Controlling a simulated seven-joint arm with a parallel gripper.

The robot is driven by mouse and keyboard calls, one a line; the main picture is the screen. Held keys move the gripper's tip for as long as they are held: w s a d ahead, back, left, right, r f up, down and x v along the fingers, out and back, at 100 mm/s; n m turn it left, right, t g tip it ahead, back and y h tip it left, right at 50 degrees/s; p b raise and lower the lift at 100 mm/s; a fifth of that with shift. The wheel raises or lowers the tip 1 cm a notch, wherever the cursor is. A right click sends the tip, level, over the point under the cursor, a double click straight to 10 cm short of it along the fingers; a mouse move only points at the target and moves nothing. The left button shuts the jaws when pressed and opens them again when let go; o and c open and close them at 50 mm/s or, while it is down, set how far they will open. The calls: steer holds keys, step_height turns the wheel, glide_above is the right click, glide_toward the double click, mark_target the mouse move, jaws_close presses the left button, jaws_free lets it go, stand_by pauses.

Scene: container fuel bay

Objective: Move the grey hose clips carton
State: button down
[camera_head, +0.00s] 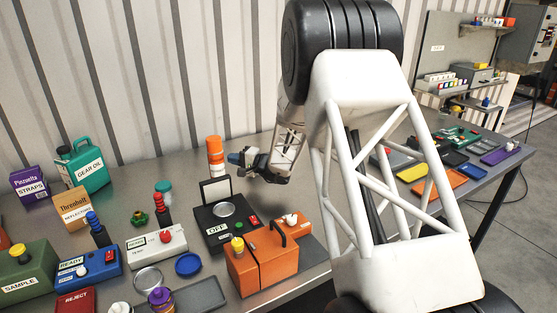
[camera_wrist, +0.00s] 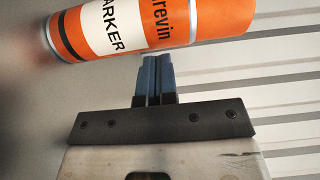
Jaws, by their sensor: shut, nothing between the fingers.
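I cannot make out a grey hose clips carton in either view; my own arm hides part of the table in the head view. My gripper (camera_head: 236,159) is at the back of the table, just right of an orange and white marker spray can (camera_head: 215,157). In the wrist view the blue fingers (camera_wrist: 154,60) are shut together with nothing between them. The can (camera_wrist: 150,25) lies across the picture just beyond the fingertips; whether they touch it I cannot tell.
A purple straps carton (camera_head: 30,183), a tan reflectors carton (camera_head: 73,209) and a green gear oil jug (camera_head: 86,170) stand at the left. A black device (camera_head: 221,222) and an orange box (camera_head: 262,262) stand in front of my gripper. A corrugated wall (camera_head: 150,80) runs behind.

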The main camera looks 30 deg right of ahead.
steer(key=shift+d, duration=0.1)
steer(key=s+d, duration=0.2)
steer(key=d, duration=1.9)
step_height(320, 180, down, 5)
steer(key=shift+a+f, duration=0.1)
steer(key=shift+a, duration=0.05)
steer(key=shift+w+a, duration=0.1)
steer(key=shift+a, duration=0.4)
steer(key=shift+w+a, duration=0.15)
steer(key=shift+a, duration=1.45)
steer(key=shift+v, duration=3.85)
